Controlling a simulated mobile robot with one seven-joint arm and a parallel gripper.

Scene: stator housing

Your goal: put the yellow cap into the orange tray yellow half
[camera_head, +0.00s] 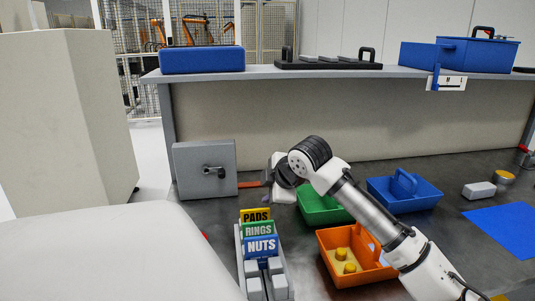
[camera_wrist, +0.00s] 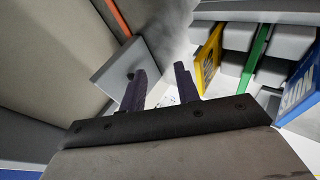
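The orange tray (camera_head: 345,282) lies on the dark table in the head view, right of centre. Two small yellow round pieces (camera_head: 345,261) stand in its left part; its right part is partly hidden by my arm. I cannot tell whether either is the yellow cap. Another yellow-topped round piece (camera_head: 504,177) sits at the far right of the table. My gripper (camera_head: 279,190) is left of the green tray, near a grey box, its fingers unclear there. In the wrist view my gripper (camera_wrist: 163,83) has its two dark fingers apart, with nothing visibly held between them.
A grey box with a black handle (camera_head: 204,169) stands left of my gripper. A rack with PADS, RINGS and NUTS signs (camera_head: 261,246) stands in front. A green tray (camera_head: 322,212) and blue tray (camera_head: 405,205) lie behind the orange one. A raised shelf (camera_head: 270,73) runs along the back.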

